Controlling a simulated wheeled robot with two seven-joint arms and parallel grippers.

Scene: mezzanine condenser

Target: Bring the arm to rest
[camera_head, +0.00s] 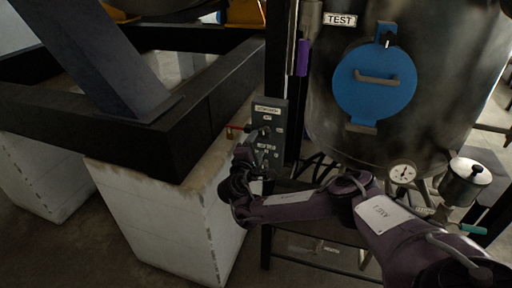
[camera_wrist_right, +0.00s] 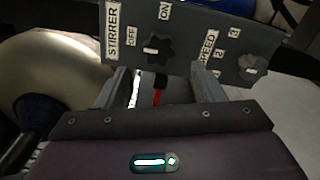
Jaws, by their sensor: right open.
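My right arm (camera_head: 292,206), in dark purple covers, reaches in from the lower right of the head view to a grey control panel (camera_head: 281,112). My right gripper (camera_head: 258,150) is in front of the panel and blends into its dark parts. In the wrist view the right gripper (camera_wrist_right: 163,78) is open, its two fingers apart with nothing held. The panel's STIRRER knob (camera_wrist_right: 159,48), beside OFF and ON labels, shows just beyond the fingertips, and I cannot tell any contact. A SPEED knob (camera_wrist_right: 252,65) is at the right. My left gripper is out of view.
A dark metal tank (camera_head: 436,92) with a blue round hatch (camera_head: 374,82) and a gauge (camera_head: 402,173) stands behind my arm. A red handle (camera_head: 237,127) is left of the panel. Black beams (camera_head: 100,139) on white plinths (camera_head: 160,215) fill the left side.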

